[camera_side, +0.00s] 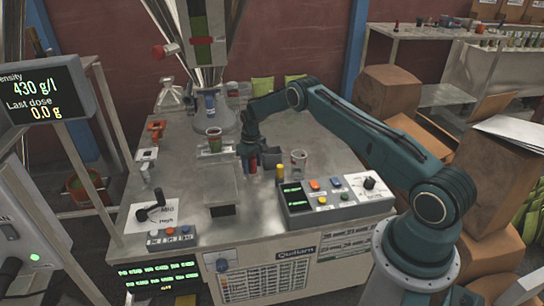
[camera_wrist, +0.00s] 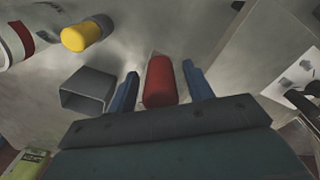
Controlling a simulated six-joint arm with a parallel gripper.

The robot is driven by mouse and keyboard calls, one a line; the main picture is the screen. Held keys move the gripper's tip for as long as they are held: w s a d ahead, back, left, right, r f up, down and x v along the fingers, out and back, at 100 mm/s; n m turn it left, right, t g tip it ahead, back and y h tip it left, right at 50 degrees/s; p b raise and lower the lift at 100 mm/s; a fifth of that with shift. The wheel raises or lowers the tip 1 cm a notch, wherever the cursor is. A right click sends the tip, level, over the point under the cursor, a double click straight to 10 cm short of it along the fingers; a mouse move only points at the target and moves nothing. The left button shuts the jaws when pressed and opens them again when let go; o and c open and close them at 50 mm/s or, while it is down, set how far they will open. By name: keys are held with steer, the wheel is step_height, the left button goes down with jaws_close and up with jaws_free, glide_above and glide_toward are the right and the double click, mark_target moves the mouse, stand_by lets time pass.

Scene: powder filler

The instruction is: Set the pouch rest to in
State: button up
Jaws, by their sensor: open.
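My gripper (camera_wrist: 160,73) is open, with one blue finger on each side of a red rounded peg (camera_wrist: 160,84). A gap shows between each finger and the peg, so nothing is gripped. In the side view my gripper (camera_side: 249,163) is low over the machine's metal top, and the red peg (camera_side: 253,167) shows among the fingers.
A grey square tube (camera_wrist: 86,92) lies beside the left finger in the wrist view. A button box (camera_side: 333,199) is at the front right.

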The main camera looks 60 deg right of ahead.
step_height(320, 180, up, 14)
steer(key=shift+f, duration=0.15)
stand_by(0.5)
steer(key=shift+r, duration=0.5)
steer(key=shift+f, duration=0.1)
step_height(320, 180, down, 14)
steer(key=shift+r, duration=0.2)
stand_by(0.5)
jaws_close()
